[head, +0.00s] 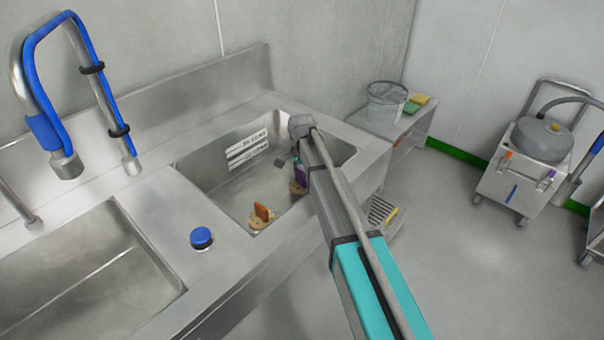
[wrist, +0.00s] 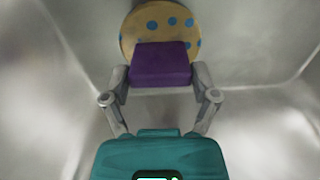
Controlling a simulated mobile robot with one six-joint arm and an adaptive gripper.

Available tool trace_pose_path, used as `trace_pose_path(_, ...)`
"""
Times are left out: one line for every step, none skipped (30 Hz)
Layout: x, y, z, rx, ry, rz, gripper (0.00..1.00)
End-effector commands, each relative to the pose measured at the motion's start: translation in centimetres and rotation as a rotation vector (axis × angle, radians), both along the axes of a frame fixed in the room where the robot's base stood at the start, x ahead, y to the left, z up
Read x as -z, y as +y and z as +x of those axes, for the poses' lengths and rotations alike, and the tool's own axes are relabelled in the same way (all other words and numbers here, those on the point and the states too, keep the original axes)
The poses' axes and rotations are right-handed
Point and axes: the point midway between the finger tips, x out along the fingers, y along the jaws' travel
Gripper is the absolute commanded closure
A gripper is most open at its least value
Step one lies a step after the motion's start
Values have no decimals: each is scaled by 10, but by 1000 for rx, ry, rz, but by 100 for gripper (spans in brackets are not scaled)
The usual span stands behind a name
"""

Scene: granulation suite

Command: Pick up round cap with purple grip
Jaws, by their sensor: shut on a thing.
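The round cap with purple grip shows in the wrist view: a tan disc (wrist: 139,25) with blue dots and a purple block-shaped grip (wrist: 160,66). My gripper (wrist: 160,80) is shut on the purple grip, one finger on each side. In the head view the purple grip (head: 301,174) shows inside the right-hand sink basin, partly hidden by my arm. Whether the cap touches the basin floor I cannot tell.
A similar round cap with an orange grip (head: 262,212) lies in the same basin (head: 215,180). A blue-topped knob (head: 201,237) stands on the ledge between basins. A bucket (head: 386,100) stands on a side table at the back. The basin walls are close around my gripper.

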Motion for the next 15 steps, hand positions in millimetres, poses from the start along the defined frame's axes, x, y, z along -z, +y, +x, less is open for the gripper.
trace_pose_path(-11, 0, 0, 0, 0, 0, 84)
trace_pose_path(-14, 0, 0, 0, 0, 0, 84)
trace_pose_path(-18, 0, 0, 0, 0, 0, 84)
trace_pose_path(-22, 0, 0, 0, 0, 0, 84)
trace_pose_path(-25, 0, 0, 0, 0, 0, 84)
trace_pose_path(-29, 0, 0, 0, 0, 0, 84)
trace_pose_path(-32, 0, 0, 0, 0, 0, 84)
trace_pose_path(-36, 0, 0, 0, 0, 0, 84)
trace_pose_path(-40, 0, 0, 0, 0, 0, 84)
trace_pose_path(-43, 0, 0, 0, 0, 0, 84)
trace_pose_path(-46, 0, 0, 0, 0, 0, 84)
trace_pose_path(-49, 0, 0, 0, 0, 0, 84)
trace_pose_path(-52, 0, 0, 0, 0, 0, 84)
trace_pose_path(-54, 0, 0, 0, 0, 0, 84)
trace_pose_path(-58, 0, 0, 0, 0, 0, 84)
